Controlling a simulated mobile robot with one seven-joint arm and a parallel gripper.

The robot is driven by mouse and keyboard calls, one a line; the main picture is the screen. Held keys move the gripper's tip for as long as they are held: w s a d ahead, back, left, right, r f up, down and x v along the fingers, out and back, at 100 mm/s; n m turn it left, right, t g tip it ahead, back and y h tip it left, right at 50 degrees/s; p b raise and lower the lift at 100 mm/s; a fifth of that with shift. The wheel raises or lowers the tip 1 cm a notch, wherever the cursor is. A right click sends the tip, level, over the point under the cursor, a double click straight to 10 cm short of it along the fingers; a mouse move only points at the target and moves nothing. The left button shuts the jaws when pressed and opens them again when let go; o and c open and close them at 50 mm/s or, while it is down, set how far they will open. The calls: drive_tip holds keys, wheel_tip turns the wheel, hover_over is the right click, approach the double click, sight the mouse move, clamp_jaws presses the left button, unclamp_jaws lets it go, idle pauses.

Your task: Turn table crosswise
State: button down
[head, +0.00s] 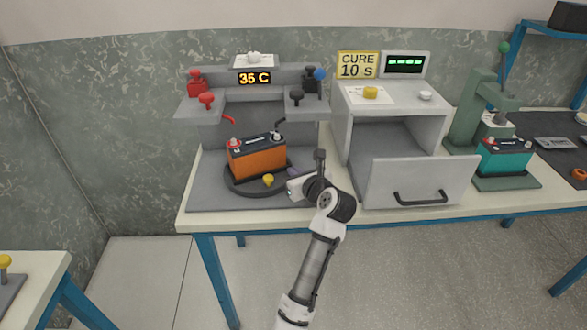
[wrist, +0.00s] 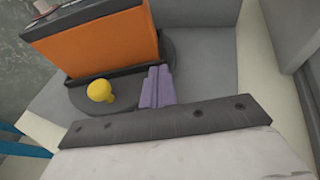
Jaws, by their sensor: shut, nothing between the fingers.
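An orange battery (head: 257,158) with a black top stands upright on a dark round turntable (head: 238,187) on a grey base plate. Its long side faces mostly toward me, at a slight angle. A yellow knob (head: 268,180) sits on the turntable's front rim. In the wrist view the battery (wrist: 95,42), the knob (wrist: 99,91) and the turntable (wrist: 88,97) show up close. My gripper (head: 291,187) is at the turntable's right front edge. Its purple fingers (wrist: 157,87) are closed together and empty, to the right of the knob and apart from it.
A green press (head: 478,115) holds a teal battery (head: 505,155).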

drive_tip(key=shift+w+a, duration=0.2)
drive_tip(key=shift+w, duration=0.3)
drive_tip(key=shift+w+d+n+g+y+p, duration=0.2)
drive_tip(key=shift+w+n+g+y+p, duration=0.25)
drive_tip(key=shift+n+y+p, duration=0.25)
